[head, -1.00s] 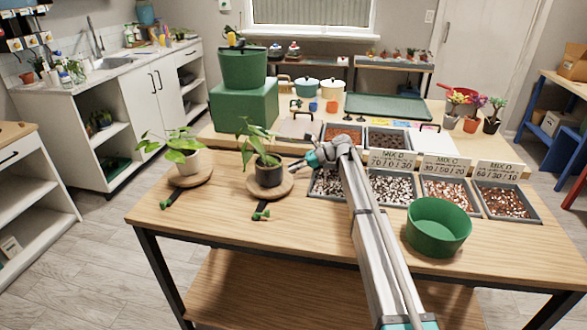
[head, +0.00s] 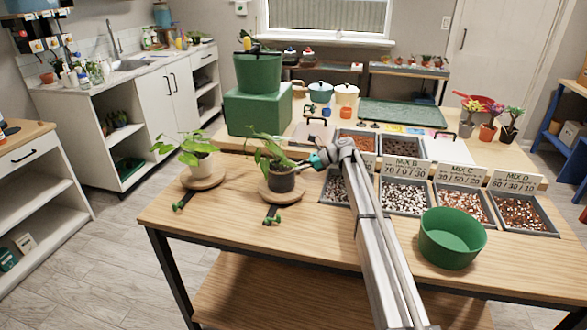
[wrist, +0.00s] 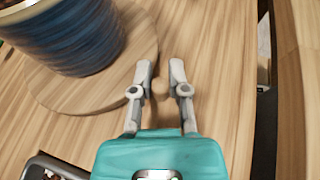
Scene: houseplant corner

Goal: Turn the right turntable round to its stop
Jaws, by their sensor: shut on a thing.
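The right turntable (head: 275,196) is a round wooden disc on the front table, bearing a dark ribbed pot (head: 281,181) with a leafy green plant (head: 268,150). In the wrist view, the disc (wrist: 140,62) and the blue-dark pot (wrist: 65,30) fill the upper left. My gripper (wrist: 161,72) is at the disc's edge, its fingers on either side of a small brown peg (wrist: 159,88), and shut on it. In the head view my gripper (head: 305,164) is at the back right of the pot, its tips hard to make out. A dark bar with a green end (head: 271,215) lies at the disc's front.
The left turntable (head: 203,181) carries a white pot with a plant, close by on the left. Grey trays of mix (head: 404,199) stand to the right of my gripper. A green bowl (head: 451,238) stands at the front right.

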